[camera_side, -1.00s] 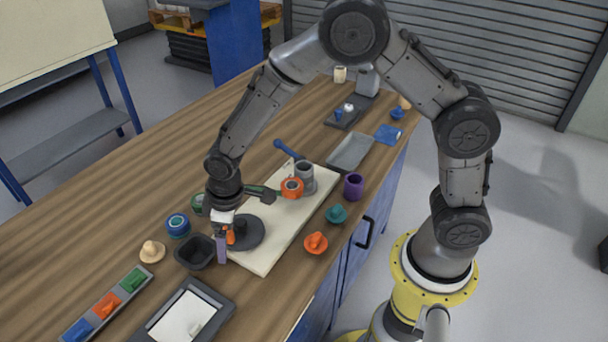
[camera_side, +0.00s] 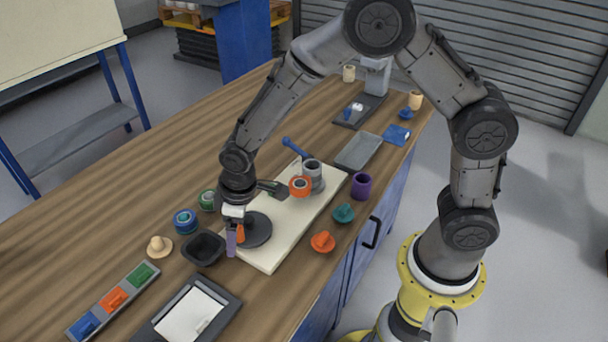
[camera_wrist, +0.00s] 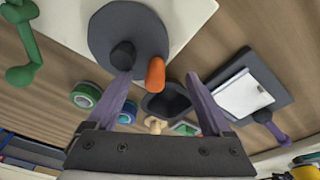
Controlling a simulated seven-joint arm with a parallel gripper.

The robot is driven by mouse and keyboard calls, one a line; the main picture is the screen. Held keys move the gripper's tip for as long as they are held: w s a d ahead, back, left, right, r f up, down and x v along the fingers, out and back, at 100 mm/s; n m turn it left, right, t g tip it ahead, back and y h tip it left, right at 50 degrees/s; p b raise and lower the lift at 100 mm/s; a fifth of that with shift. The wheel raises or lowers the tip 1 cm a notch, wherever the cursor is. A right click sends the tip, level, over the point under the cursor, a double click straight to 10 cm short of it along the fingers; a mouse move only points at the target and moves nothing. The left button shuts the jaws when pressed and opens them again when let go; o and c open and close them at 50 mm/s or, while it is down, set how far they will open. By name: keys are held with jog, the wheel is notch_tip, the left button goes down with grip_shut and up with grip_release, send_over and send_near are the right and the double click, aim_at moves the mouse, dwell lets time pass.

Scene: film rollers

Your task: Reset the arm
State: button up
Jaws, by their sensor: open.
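My gripper (camera_side: 236,240) points down at the front left of a cream board (camera_side: 285,252), with its purple fingers apart. In the wrist view my gripper (camera_wrist: 160,82) shows a gap between its fingers. A dark round disc with a black knob (camera_side: 259,232) lies on the board beside the fingers; it also shows in the wrist view (camera_wrist: 140,45). A small orange piece (camera_wrist: 155,72) stands near the disc's edge, in line with the gap. I cannot tell whether a finger touches it. An orange ring-shaped roller (camera_side: 300,187) sits beside a grey cylinder (camera_side: 313,172) on the board.
A black bowl (camera_side: 204,250) stands close left of my fingers. Blue (camera_side: 185,221) and green (camera_side: 207,199) rolls, a tan knob (camera_side: 159,247), a coloured-block tray (camera_side: 113,300) and a framed pad (camera_side: 190,314) lie left. A purple cup (camera_side: 361,186) and teal (camera_side: 343,213) and orange (camera_side: 322,241) knobs line the right edge.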

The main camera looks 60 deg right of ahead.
jog(key=s+d+r+m+t, duration=0.1)
jog(key=s+d+r+m, duration=0.2)
jog(key=s+d+r, duration=0.4)
jog(key=s+d+r+m+t, duration=0.2)
jog(key=s+d+r, duration=0.6)
jog(key=s+r, duration=0.6)
jog(key=shift+s+r+m+t+h, duration=0.25)
jog(key=shift+s+m+h, duration=0.2)
jog(key=shift+s, duration=0.55)
jog(key=shift+d, duration=0.1)
